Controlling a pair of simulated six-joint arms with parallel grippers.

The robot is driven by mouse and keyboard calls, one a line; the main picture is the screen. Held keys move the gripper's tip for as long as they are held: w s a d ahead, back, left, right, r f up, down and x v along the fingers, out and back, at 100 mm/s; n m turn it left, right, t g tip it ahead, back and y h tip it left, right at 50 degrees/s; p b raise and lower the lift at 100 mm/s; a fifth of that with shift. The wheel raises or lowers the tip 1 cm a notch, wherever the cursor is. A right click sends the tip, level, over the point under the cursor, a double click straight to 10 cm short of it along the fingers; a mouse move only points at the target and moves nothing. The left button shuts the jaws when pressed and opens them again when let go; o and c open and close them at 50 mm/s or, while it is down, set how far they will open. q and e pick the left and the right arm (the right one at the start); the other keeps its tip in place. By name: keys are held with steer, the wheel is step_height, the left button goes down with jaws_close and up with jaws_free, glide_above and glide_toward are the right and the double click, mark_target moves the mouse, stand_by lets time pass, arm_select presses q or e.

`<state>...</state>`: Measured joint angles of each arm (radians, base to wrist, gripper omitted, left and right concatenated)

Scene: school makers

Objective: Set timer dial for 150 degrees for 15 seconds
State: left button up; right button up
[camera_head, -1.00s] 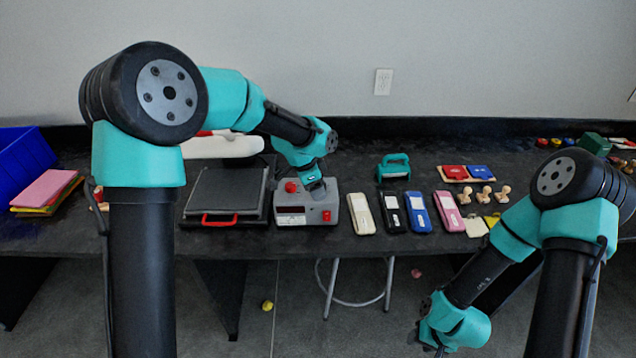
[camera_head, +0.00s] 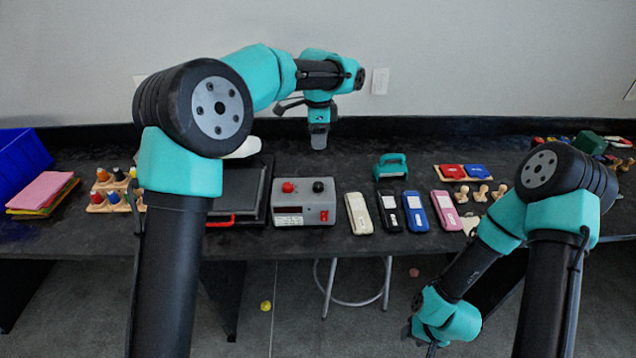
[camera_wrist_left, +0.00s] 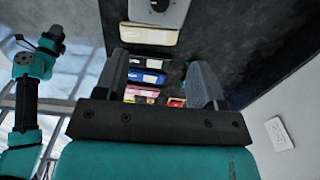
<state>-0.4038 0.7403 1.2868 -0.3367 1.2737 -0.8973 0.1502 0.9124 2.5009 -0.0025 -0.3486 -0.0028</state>
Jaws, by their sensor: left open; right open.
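The grey control box (camera_head: 304,203) stands on the black table in the head view. It has a red knob (camera_head: 288,187) at its top left, a black dial (camera_head: 318,186) at its top right, a display (camera_head: 289,221) and a red switch (camera_head: 324,215) on its front. My left gripper (camera_head: 319,142) is raised above and behind the box, clear of it. In the left wrist view its fingers (camera_wrist_left: 160,85) are apart with nothing between them, and part of the box (camera_wrist_left: 158,12) shows at the top. My right gripper (camera_head: 432,343) hangs low in front of the table; its fingers are barely visible.
A press with a red handle (camera_head: 220,220) stands left of the box, partly behind my left arm. Cream, black, blue and pink cases (camera_head: 444,210) lie to the right. A teal stamp-like tool (camera_head: 391,167) sits behind them. A blue bin (camera_head: 22,160) is far left.

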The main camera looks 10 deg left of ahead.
mark_target(318, 184)
arm_select(q)
step_height(318, 184, down, 17)
steer(key=shift+f, duration=0.1)
stand_by(0.6)
steer(key=shift+c, duration=0.4)
steer(key=c, duration=0.8)
steer(key=shift+c, duration=0.2)
steer(key=shift+n, duration=0.4)
steer(key=n, duration=1.1)
